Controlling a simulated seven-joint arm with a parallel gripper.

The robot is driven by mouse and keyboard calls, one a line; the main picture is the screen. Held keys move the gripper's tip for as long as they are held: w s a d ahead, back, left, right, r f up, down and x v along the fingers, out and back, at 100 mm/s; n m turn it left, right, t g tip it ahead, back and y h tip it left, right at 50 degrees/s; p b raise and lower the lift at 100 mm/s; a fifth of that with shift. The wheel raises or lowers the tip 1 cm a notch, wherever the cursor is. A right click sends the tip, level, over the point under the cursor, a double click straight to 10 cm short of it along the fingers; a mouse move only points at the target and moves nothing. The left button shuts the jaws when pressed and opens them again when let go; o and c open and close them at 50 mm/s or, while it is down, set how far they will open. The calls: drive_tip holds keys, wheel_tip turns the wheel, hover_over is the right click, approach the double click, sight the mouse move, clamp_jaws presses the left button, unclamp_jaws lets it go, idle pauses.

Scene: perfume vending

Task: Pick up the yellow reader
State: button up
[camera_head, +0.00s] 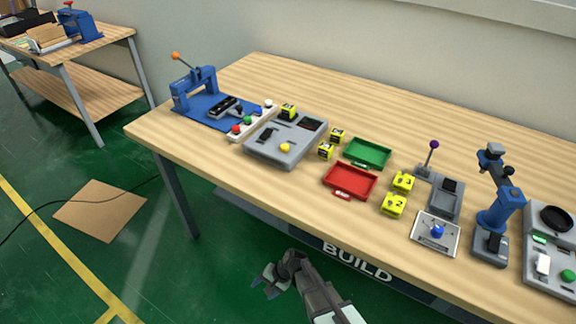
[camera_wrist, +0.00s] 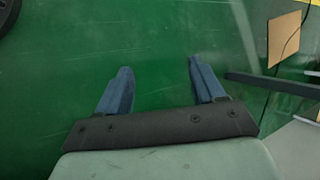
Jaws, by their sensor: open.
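I cannot tell for certain which thing is the yellow reader. Small yellow-and-black boxes stand on the wooden table (camera_head: 400,140) in the head view: one box (camera_head: 287,111) by the grey device, another (camera_head: 336,136) and a third (camera_head: 325,151) left of the trays. Two yellow numbered blocks, the far block (camera_head: 402,181) and the near block (camera_head: 393,205), sit right of the red tray. My gripper (camera_head: 264,286) is low in front of the table, over the green floor, away from all of these. In the wrist view my gripper (camera_wrist: 159,68) is open and empty.
On the table stand a blue press (camera_head: 195,88), a grey device (camera_head: 272,153), a green tray (camera_head: 368,152), a red tray (camera_head: 350,181), a lever unit (camera_head: 445,197) and a blue stand (camera_head: 498,205). A cardboard sheet (camera_head: 100,210) lies on the floor. The table's front edge is nearby.

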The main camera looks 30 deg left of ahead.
drive_tip(key=s+a+r+n, duration=0.1)
drive_tip(key=s+a+r, duration=0.3)
drive_tip(key=a, duration=0.4)
drive_tip(key=s+a+r+n+y, duration=0.15)
drive_tip(key=s+a+r, duration=0.25)
drive_tip(key=a, duration=0.4)
drive_tip(key=s+a+r+n, duration=0.2)
drive_tip(key=s+a+r, duration=0.15)
drive_tip(key=a, duration=0.35)
drive_tip(key=w+a+r+n+t, duration=0.35)
drive_tip(key=a+r+n, duration=0.2)
drive_tip(key=r, duration=0.55)
drive_tip(key=w+a+r+n+t, duration=0.2)
drive_tip(key=w+a+r+n, duration=0.3)
drive_tip(key=r, duration=0.5)
drive_tip(key=w+a+r+n+t, duration=0.25)
drive_tip(key=a+r, duration=0.35)
drive_tip(key=r, duration=0.5)
wheel_tip(320, 180, up, 13)
drive_tip(key=m+g+h, duration=0.1)
drive_tip(key=g+h, duration=0.3)
drive_tip(key=h, duration=0.1)
hover_over(288, 106)
drive_tip(key=d, duration=0.2)
drive_tip(key=f, duration=0.4)
drive_tip(key=a+f, duration=0.1)
drive_tip(key=f, duration=0.3)
drive_tip(key=a+f, duration=0.1)
drive_tip(key=f, duration=0.3)
drive_tip(key=shift+f, duration=0.2)
